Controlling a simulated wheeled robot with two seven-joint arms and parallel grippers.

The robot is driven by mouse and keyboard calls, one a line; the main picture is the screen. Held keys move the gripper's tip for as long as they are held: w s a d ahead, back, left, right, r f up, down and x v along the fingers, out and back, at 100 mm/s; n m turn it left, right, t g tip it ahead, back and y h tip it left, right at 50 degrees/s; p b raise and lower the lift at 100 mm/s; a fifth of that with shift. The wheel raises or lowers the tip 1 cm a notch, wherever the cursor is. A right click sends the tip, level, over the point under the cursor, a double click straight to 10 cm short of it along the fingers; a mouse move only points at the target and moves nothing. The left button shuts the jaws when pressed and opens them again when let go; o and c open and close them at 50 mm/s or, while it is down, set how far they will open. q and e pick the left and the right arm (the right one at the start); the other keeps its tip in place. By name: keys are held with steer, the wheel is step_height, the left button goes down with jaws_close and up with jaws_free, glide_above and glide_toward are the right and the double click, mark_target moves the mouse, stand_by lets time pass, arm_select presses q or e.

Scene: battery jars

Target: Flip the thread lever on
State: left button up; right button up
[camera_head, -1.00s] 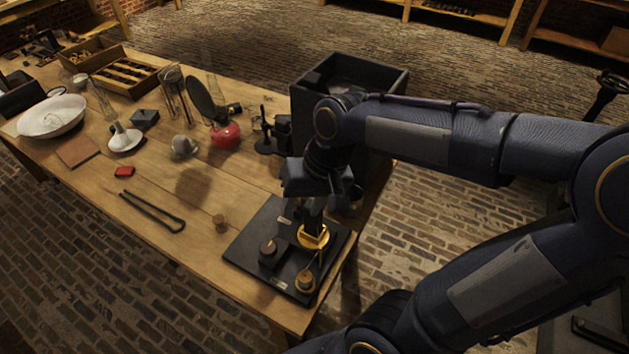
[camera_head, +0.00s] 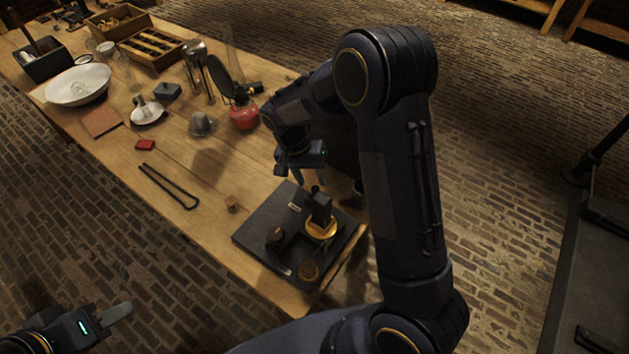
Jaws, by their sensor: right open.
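A flat black board (camera_head: 262,232) lies at the near right corner of the table. On it stand a black upright block (camera_head: 320,207) on a round brass base (camera_head: 320,231), a dark round knob (camera_head: 275,238) and a small brass-brown disc (camera_head: 309,271). I cannot make out clearly which part is the thread lever. My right gripper (camera_head: 309,181) is open and empty, pointing down above the far edge of the board, behind the upright block. My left gripper (camera_head: 122,312) is at the bottom left, away from the table; its jaw state is unclear.
A small cork-like piece (camera_head: 232,204) and black tongs (camera_head: 168,187) lie left of the board. A red flask (camera_head: 243,115), a glass dome (camera_head: 202,125) and a white bowl (camera_head: 78,86) stand further back. My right arm hides much of the dark box behind.

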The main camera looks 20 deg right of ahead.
mark_target(314, 186)
steer(key=shift+x, duration=1.5)
jaws_close()
